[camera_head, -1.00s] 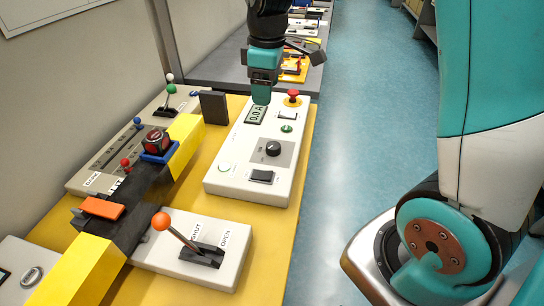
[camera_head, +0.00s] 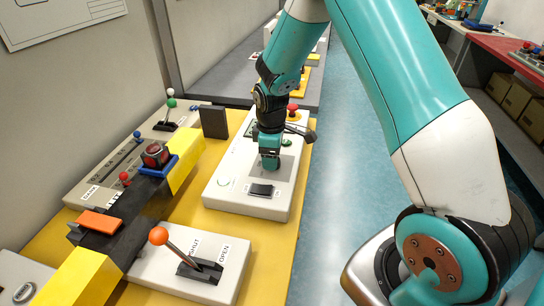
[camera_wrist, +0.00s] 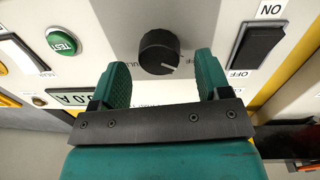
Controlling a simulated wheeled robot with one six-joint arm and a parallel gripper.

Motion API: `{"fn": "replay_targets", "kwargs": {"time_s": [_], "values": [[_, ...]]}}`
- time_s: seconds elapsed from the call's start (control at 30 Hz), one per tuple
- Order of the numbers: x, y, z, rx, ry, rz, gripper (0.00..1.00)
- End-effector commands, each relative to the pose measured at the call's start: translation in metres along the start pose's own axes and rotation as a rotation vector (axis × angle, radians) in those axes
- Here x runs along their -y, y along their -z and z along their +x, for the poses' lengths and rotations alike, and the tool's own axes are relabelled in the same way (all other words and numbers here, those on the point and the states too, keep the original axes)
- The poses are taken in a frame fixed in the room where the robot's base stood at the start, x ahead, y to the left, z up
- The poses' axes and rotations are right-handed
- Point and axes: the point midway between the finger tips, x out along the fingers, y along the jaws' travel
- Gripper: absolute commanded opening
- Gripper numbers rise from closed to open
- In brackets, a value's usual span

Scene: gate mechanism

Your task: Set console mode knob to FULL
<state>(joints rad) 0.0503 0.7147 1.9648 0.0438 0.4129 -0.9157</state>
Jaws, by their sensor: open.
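The mode knob (camera_wrist: 160,52) is round and black with a pale pointer mark, which points to the lower right in the wrist view. Lettering beside and below it is partly covered by my fingers; I cannot read it whole. My gripper (camera_wrist: 163,75) is open, its green fingers on either side of the knob's lower part in that view. I cannot tell whether they touch it. In the head view my gripper (camera_head: 270,165) is over the middle of the white console (camera_head: 232,165) and hides the knob.
On the console are a black ON/OFF rocker (camera_wrist: 259,44), a green TEST button (camera_wrist: 61,42), a display (camera_wrist: 70,98) and a red mushroom button (camera_head: 293,108). An orange-ball lever (camera_head: 158,236) stands on a nearer white box.

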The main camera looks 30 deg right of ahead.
Motion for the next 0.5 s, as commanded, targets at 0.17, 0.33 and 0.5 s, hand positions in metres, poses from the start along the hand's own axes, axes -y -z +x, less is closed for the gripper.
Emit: {"fn": "replay_targets", "kwargs": {"time_s": [0.17,0.33,0.5], "values": [[0.0000,0.0000,0.0135,0.000,0.000,0.000,0.70],[-0.0002,0.0002,0.0155,-0.001,-0.001,0.000,0.70],[-0.0001,0.0001,0.0153,-0.001,-0.001,0.000,0.61]]}}
